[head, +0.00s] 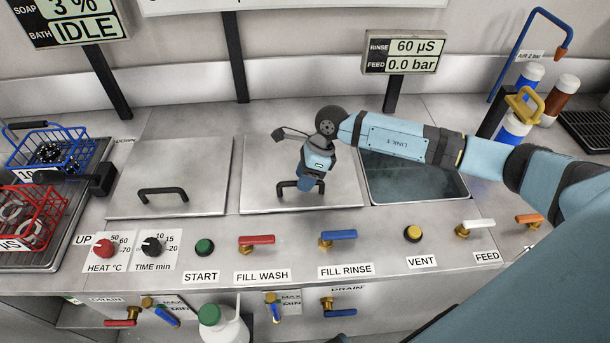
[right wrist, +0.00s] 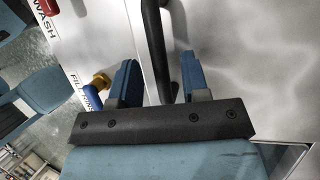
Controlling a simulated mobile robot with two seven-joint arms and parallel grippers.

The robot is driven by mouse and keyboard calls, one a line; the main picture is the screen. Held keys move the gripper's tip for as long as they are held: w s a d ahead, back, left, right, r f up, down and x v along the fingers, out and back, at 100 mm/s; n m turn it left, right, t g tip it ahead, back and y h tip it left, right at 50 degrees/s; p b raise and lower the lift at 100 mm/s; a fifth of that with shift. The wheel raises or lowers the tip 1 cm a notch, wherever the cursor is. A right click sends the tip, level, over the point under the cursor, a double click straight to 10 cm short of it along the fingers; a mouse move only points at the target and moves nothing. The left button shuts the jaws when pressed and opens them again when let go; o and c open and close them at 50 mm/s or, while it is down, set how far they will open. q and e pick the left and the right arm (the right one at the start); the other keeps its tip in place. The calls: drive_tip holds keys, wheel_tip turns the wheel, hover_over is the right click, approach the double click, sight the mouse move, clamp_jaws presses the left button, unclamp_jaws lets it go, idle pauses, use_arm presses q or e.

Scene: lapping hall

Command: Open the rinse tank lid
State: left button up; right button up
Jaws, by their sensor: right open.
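Two grey metal lids lie flat on the counter. The middle lid (head: 262,165), behind the FILL RINSE label, has a black bar handle (head: 284,189) near its front edge. My right gripper (head: 310,184) points down over this handle and hides part of it. In the right wrist view the handle (right wrist: 153,30) runs between the two blue fingers of my open right gripper (right wrist: 160,78), with a gap on each side. The left lid (head: 200,175) is shut, with its own black handle (head: 162,191). My left gripper is out of view.
An open tank (head: 415,190) lies right of the middle lid, under my right arm. In front are a red FILL WASH lever (head: 257,240), blue FILL RINSE lever (head: 338,235) and yellow VENT button (head: 413,233). A blue basket (head: 50,145) and red basket (head: 30,215) stand left.

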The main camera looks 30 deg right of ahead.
clamp_jaws()
